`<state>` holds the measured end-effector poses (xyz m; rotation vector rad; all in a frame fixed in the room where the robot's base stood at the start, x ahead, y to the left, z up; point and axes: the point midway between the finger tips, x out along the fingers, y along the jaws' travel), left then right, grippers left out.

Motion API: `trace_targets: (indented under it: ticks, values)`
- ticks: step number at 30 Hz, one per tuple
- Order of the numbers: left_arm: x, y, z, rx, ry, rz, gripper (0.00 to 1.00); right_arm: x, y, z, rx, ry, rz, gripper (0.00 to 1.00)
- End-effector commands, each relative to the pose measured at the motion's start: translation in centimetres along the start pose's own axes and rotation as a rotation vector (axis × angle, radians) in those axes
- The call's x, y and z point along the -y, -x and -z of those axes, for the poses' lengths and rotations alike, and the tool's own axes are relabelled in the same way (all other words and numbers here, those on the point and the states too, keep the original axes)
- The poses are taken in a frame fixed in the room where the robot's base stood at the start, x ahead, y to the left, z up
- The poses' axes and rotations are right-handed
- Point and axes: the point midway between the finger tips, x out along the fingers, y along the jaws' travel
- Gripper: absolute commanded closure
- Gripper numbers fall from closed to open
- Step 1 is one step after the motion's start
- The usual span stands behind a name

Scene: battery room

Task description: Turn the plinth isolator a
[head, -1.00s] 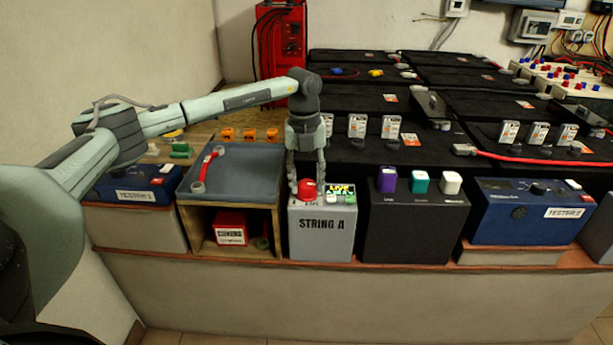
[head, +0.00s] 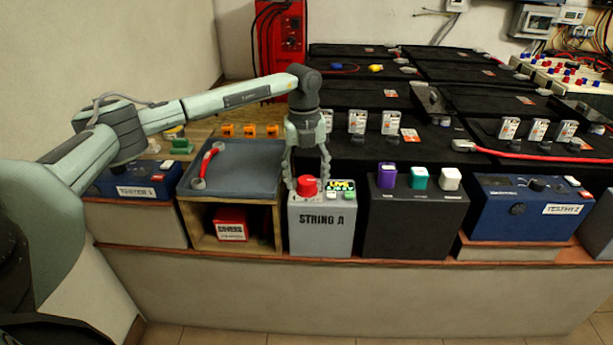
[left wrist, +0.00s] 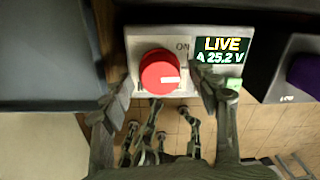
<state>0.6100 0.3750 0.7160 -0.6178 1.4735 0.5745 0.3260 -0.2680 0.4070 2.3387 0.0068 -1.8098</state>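The plinth isolator is a round red knob (head: 307,187) on top of the grey STRING A box (head: 322,240). In the left wrist view the knob (left wrist: 160,74) has a white mark pointing right, with ON printed up and right of it. The display (left wrist: 220,50) beside it reads LIVE, A 25.2 V. In the left wrist view gaps show between the knob and both fingers (left wrist: 163,100). My right gripper is out of view.
A grey tray (head: 235,170) with a red-handled tool stands left of the box, above a shelf with a red COVERS box (head: 231,225). A black box (head: 415,230) with purple, teal and white buttons stands to the right. Black batteries fill the area behind.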

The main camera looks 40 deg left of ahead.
Motion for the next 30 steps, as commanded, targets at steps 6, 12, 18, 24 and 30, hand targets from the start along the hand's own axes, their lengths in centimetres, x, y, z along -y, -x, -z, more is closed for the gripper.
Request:
trace_targets:
  ticks: [6, 12, 18, 24, 30]
  values:
    - [0.0, 0.0, 0.1, -0.002, -0.002, -0.001, 0.39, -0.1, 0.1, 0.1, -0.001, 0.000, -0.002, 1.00]
    - [0.1, 1.5, 0.0, 0.000, -0.002, 0.002, 0.39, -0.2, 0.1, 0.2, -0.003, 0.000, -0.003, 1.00]
    - [0.1, 5.6, 0.0, 0.002, -0.003, 0.002, 0.39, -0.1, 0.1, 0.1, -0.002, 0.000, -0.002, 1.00]
    - [0.1, 9.6, 0.0, 0.000, -0.002, 0.002, 0.39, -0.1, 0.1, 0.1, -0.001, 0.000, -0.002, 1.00]
    - [0.0, 11.7, 0.0, 0.000, -0.001, 0.000, 0.39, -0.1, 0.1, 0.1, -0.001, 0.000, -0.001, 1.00]
